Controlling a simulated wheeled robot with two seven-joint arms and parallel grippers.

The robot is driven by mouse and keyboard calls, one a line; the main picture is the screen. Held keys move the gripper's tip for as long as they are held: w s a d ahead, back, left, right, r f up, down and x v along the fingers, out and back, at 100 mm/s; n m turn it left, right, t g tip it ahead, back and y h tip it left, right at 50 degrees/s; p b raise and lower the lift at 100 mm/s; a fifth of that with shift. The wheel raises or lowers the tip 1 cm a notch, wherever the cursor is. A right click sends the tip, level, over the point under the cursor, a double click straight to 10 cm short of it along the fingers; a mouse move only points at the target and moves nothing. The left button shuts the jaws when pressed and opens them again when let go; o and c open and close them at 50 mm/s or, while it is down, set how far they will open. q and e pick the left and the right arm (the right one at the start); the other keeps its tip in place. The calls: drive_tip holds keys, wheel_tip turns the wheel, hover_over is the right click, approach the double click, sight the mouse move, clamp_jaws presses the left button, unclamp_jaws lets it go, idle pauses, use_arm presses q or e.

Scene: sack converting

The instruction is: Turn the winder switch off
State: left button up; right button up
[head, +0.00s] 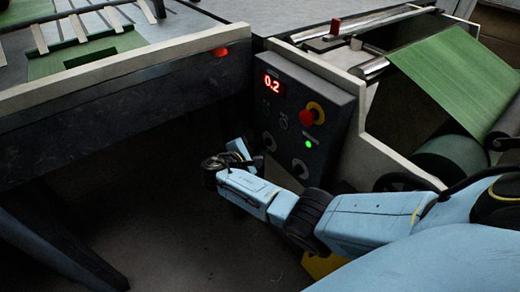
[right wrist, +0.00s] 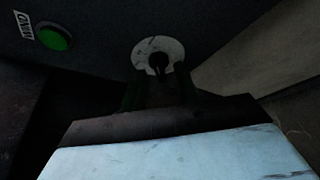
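The winder control panel (head: 325,100) is a dark box with a red display reading 0.2, a red button on a yellow ring and a lit green lamp (head: 308,143). In the right wrist view, a round pale plate with a black knob (right wrist: 158,62) lies ahead, with a green lamp (right wrist: 52,37) at upper left. The knob's pointer looks roughly upright there. My right gripper (head: 240,155) is low beside the panel's left side; its fingers are too dark to read. My left gripper is not in view.
A roll of green material (head: 455,155) and its sheet (head: 460,75) lie right of the panel. The dark floor (head: 170,220) below is open.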

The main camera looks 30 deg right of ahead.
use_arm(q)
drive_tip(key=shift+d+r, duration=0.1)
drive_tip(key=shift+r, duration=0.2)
use_arm(e)
drive_tip(key=shift+w+d+f, duration=0.1)
drive_tip(key=shift+w+d, duration=0.05)
drive_tip(key=shift+d, duration=0.15)
drive_tip(key=shift+c, duration=0.3)
clamp_jaws()
